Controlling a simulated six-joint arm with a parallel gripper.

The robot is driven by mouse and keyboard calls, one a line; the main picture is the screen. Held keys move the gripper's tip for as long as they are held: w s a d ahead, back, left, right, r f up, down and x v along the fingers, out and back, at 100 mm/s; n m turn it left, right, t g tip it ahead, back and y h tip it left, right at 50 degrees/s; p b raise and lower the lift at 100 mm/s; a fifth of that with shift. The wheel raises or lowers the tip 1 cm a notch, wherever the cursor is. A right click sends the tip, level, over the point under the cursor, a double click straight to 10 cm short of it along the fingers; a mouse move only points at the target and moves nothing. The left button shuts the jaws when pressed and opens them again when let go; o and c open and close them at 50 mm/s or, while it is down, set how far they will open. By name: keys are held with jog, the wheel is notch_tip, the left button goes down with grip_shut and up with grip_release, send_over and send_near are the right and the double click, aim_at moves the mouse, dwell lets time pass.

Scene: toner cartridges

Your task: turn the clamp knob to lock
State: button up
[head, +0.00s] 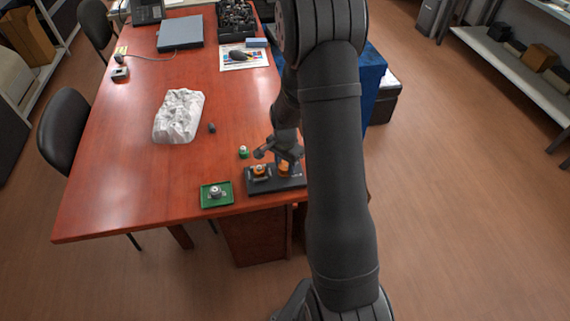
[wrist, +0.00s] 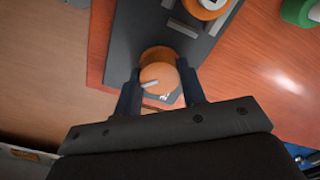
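The orange clamp knob (wrist: 157,76) stands on the dark base plate, with a pale pointer mark on its top face pointing left and slightly down in the wrist view. My gripper (wrist: 160,82) reaches over it with one finger on each side, and I see no clear gap between fingers and knob. In the head view my gripper (head: 283,158) is over the right part of the dark base plate (head: 290,184), and the knob (head: 284,168) is partly hidden by it.
A second orange ring-shaped part (head: 259,170) sits on the plate's left part. A green tray (head: 206,203) with a small part stands to the left, and a green-and-white piece (head: 243,152) behind. A crumpled white bag (head: 179,115) lies farther back. The table's front edge is close.

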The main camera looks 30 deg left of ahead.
aim_at(285, 165)
jog(key=o, duration=0.4)
jog(key=shift+o, duration=0.2)
notch_tip(285, 165, up, 18)
jog(key=shift+f, duration=0.25)
jog(key=shift+f, duration=0.1)
dwell(0.4)
notch_tip(285, 165, down, 17)
jog(key=shift+f, duration=0.15)
dwell(0.4)
dwell(0.4)
